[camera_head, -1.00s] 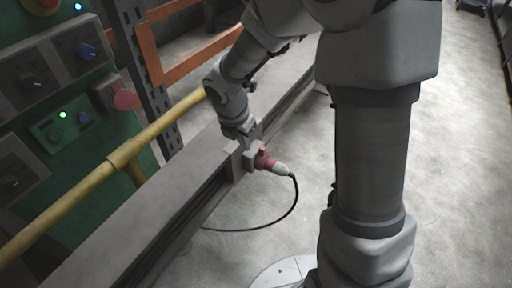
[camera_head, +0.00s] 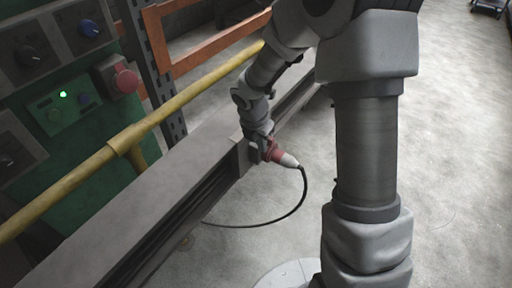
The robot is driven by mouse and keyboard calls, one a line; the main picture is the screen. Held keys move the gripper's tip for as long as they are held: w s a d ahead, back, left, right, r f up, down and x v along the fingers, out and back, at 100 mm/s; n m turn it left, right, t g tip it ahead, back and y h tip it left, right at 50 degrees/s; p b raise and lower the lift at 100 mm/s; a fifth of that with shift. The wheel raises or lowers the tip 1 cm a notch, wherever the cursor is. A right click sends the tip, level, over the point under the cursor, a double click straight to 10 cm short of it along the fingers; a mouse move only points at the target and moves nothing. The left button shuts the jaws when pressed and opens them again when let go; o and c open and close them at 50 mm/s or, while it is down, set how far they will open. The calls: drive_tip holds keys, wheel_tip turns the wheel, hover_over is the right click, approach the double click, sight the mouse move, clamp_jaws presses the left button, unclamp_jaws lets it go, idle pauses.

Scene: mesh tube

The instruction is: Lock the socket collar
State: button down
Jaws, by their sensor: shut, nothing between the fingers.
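A red plug (camera_head: 277,153) with a pale grey end (camera_head: 289,161) sticks out to the right from the side of the long grey beam (camera_head: 150,195). A black cable (camera_head: 303,200) hangs from it. My gripper (camera_head: 264,148) is at the plug's left end, pointing down, with its fingers shut and empty. It is small and dark here, and I cannot tell whether it touches the socket. The socket and its collar are mostly hidden behind my gripper, so I cannot tell how the collar is turned.
A yellow rail (camera_head: 125,146) runs along the left of the beam. Beyond it are a green control panel (camera_head: 75,145) with knobs and a red button (camera_head: 126,82), and an orange frame (camera_head: 205,55).

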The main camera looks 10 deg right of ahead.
drive_tip(key=shift+w+d, duration=0.6)
drive_tip(key=shift+w, duration=0.1)
drive_tip(key=shift+w+d+r+p, duration=0.1)
drive_tip(key=shift+r+p, duration=0.2)
drive_tip(key=shift+p, duration=0.65)
drive_tip(key=shift+f, duration=0.1)
